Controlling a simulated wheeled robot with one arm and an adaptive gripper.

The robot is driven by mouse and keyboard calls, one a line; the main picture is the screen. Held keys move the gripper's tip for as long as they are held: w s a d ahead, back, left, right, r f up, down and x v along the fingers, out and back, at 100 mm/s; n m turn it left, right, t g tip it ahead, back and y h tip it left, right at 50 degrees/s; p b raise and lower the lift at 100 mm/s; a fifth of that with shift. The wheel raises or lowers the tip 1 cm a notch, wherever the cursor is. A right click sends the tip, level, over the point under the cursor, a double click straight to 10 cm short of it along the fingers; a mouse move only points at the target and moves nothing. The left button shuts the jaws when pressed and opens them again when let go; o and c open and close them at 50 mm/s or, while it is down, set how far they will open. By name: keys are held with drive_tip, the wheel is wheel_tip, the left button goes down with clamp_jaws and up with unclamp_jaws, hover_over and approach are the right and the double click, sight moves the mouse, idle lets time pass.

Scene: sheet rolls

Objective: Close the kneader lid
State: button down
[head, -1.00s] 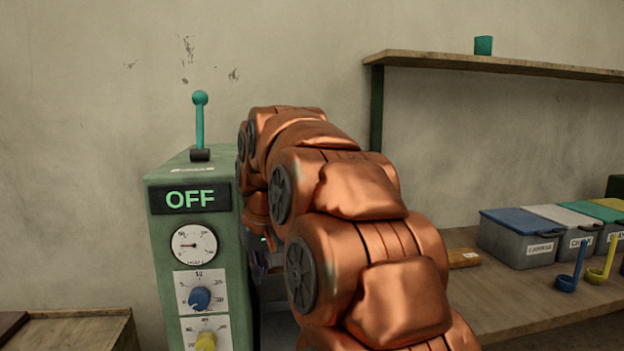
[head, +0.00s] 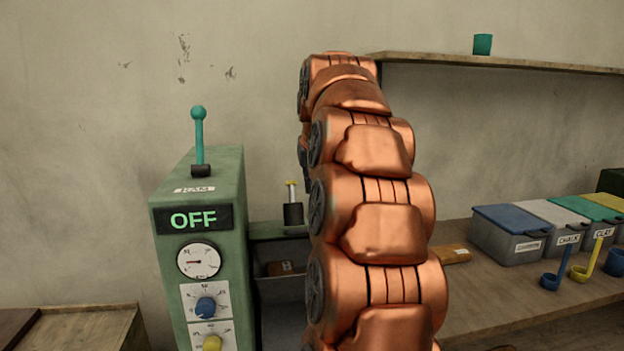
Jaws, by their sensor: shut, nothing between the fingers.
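The green kneader cabinet (head: 224,200) stands left of centre, with a lit OFF display, a gauge, a blue knob and a yellow knob. A teal lever marked RAM stands upright on top. To its right is a grey trough (head: 270,305), open at the top in the part I see, with a small brown labelled block (head: 280,267) inside. A dark block with a yellow-topped pin (head: 293,208) stands at the trough's back edge. I cannot make out the lid; my copper arm covers the trough's right side. My gripper is hidden behind the arm.
A wooden bench (head: 490,298) at the right holds lidded bins (head: 510,240), blue and yellow scoops and a brown packet (head: 449,254). A wooden surface (head: 80,325) is at lower left.

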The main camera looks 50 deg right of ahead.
drive_tip(key=p+x, duration=0.1)
drive_tip(key=x, duration=0.6)
drive_tip(key=shift+s+a+f, duration=0.25)
drive_tip(key=shift+s+f, duration=0.05)
drive_tip(key=shift+f, duration=0.25)
drive_tip(key=shift+s+a+f+p, duration=0.1)
drive_tip(key=shift+f+p, duration=0.05)
drive_tip(key=shift+f, duration=0.45)
drive_tip(key=shift+s+a+f+p, duration=0.1)
drive_tip(key=shift+f+p, duration=0.05)
drive_tip(key=shift+f, duration=0.45)
drive_tip(key=s+a+f+t+h+b, duration=0.1)
drive_tip(key=s+f+b, duration=0.1)
drive_tip(key=f+b, duration=0.5)
drive_tip(key=s+a+f+t+h+b, duration=0.1)
drive_tip(key=s+a+f+t+b, duration=0.1)
drive_tip(key=f+b, duration=0.4)
drive_tip(key=shift+s+f+h+b, duration=0.15)
drive_tip(key=shift+f+h+b, duration=0.2)
drive_tip(key=shift+f, duration=0.65)
drive_tip(key=shift+a, duration=0.1)
